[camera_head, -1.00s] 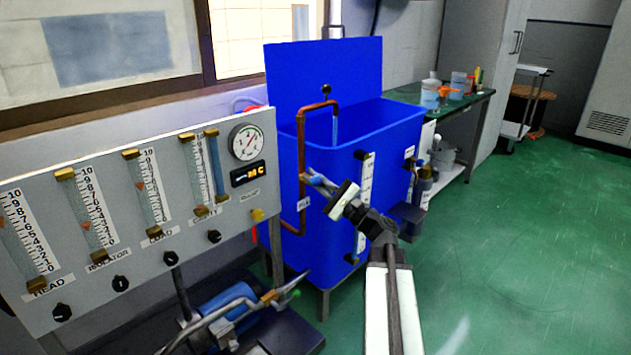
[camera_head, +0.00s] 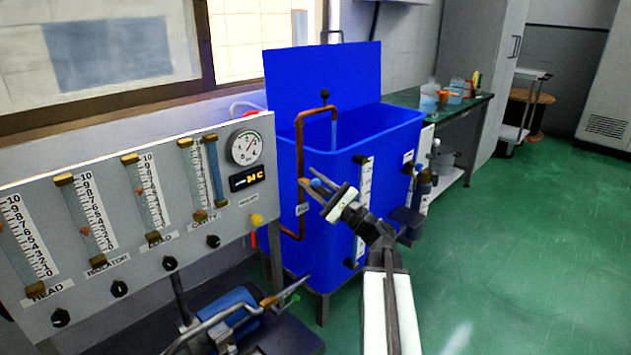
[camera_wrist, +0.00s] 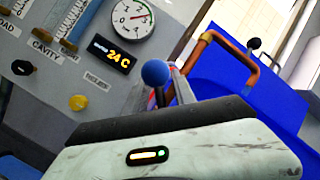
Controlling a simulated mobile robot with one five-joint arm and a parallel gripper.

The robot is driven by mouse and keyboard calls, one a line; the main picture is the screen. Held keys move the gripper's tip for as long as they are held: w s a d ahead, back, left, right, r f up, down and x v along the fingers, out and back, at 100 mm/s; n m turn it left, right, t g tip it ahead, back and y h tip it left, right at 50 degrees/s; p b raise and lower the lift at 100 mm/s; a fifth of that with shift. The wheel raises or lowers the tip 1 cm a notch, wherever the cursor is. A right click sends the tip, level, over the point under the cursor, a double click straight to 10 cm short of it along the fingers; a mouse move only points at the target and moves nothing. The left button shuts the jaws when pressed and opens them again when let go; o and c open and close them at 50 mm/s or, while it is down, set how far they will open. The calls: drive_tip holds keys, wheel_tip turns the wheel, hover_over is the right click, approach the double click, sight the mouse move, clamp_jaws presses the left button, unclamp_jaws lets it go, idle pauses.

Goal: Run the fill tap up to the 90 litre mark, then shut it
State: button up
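The copper fill pipe (camera_head: 300,150) rises beside the blue tank (camera_head: 385,150) and bends over its rim. A pale stream, seemingly water, falls from its outlet (camera_head: 334,130). A blue ball knob (camera_head: 316,184) is by the lower pipe, near a small tag; it also shows in the wrist view (camera_wrist: 155,72). My gripper (camera_head: 312,188) is at this knob, its fingers close around or beside it. Whether they grip it is unclear. A white level scale (camera_head: 363,205) stands on the tank's front; its marks and level are too small to read.
A grey panel (camera_head: 130,290) with several flow tubes, a dial (camera_head: 247,147) and a small display (camera_head: 247,177) is at left. A blue pump (camera_head: 228,310) sits below it. Green floor at right is open.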

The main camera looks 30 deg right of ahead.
sight(322, 189)
drive_tip(key=b+v, duration=0.3)
drive_tip(key=v, duration=0.4)
drive_tip(key=shift+s+f, duration=0.15)
drive_tip(key=shift+s+d, duration=0.15)
drive_tip(key=shift+s, duration=0.05)
